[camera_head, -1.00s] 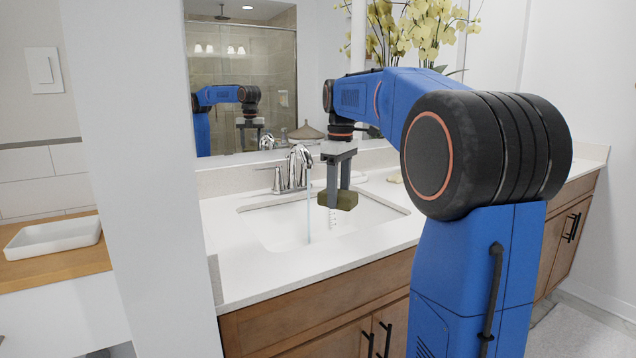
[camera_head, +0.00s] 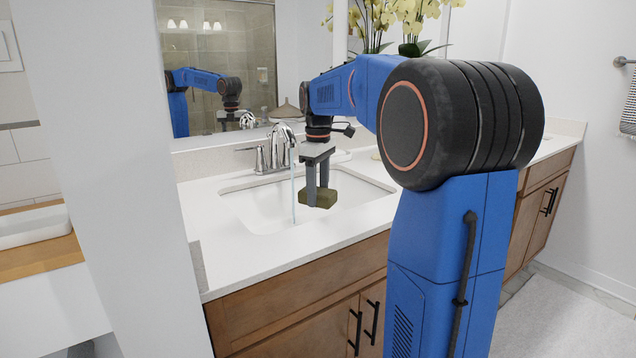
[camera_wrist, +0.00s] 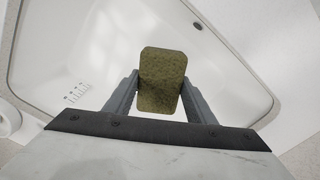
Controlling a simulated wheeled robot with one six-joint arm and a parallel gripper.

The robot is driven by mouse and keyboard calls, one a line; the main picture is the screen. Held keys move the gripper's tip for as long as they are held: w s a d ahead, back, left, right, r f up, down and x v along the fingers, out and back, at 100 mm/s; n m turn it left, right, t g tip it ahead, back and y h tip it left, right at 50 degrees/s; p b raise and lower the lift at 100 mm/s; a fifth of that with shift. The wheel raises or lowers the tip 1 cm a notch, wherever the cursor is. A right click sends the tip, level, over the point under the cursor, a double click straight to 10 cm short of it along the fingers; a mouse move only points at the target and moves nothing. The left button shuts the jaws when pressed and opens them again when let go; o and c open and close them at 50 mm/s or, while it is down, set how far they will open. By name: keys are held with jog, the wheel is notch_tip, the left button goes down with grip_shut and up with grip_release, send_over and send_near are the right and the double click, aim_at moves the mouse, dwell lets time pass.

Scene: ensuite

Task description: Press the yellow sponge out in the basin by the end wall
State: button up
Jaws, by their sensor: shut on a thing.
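The sponge (camera_head: 318,198), a dark olive-yellow block, is held between the fingers of my gripper (camera_head: 317,179). The wrist view shows the sponge (camera_wrist: 161,75) with a finger on each side, shut on it. The white basin (camera_head: 262,208) is sunk in the counter, and the sponge hangs over it, toward the front rim in the head view. I cannot tell how high it is above the basin floor. The chrome tap (camera_head: 282,145) is running, and its thin stream (camera_head: 293,190) falls left of the sponge, apart from it.
The white counter (camera_head: 240,262) is clear in front of the basin. A mirror (camera_head: 230,60) stands behind the tap. Yellow flowers (camera_head: 400,20) rise at the back. A white wall edge (camera_head: 110,170) stands left of the counter, with a white tray (camera_head: 35,227) on wood beyond it.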

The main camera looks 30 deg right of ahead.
jog(key=shift+f, duration=6.2)
jog(key=shift+f, duration=0.65)
notch_tip(320, 180, up, 19)
send_over(318, 190)
jog(key=shift+r, duration=0.55)
jog(key=shift+s, duration=0.1)
